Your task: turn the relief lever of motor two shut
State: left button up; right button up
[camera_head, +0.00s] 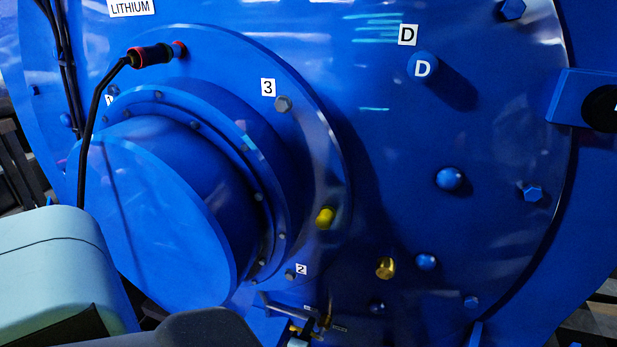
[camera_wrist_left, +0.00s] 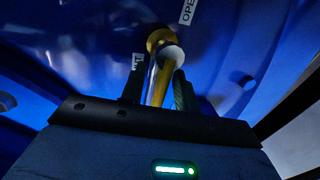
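The relief valve of the blue motor has a brass body (camera_wrist_left: 160,38) with a lever (camera_wrist_left: 160,80) that looks yellow and pale metal. In the head view only a small part of the brass valve (camera_head: 326,321) shows at the bottom, partly hidden by my left gripper. My left gripper (camera_wrist_left: 157,88) has its two dark fingers apart, one on each side of the lever. I see no firm grip on it. In the head view the left gripper (camera_head: 296,320) reaches in from the lower left. My right gripper is in neither view. An "OPE…" label (camera_wrist_left: 187,10) sits beside the valve; a smaller label (camera_wrist_left: 138,62) is unreadable.
The large blue motor face (camera_head: 400,170) fills the view, with a protruding round cover (camera_head: 150,200) left of the valve. A yellow knob (camera_head: 325,217), a brass plug (camera_head: 386,268) and several bolts stick out. A black cable with a red-ringed plug (camera_head: 153,55) hangs at left.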

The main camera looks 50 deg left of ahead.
pick_arm(q)
jog(key=shift+s, duration=0.15)
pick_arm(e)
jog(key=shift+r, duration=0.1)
pick_arm(q)
jog(key=p+v, duration=0.3)
jog(key=v, duration=0.4)
jog(key=shift+s+d, duration=0.15)
jog(key=shift+s, duration=0.1)
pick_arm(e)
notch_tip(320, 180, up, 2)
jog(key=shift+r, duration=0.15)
pick_arm(q)
jog(key=shift+r, duration=0.1)
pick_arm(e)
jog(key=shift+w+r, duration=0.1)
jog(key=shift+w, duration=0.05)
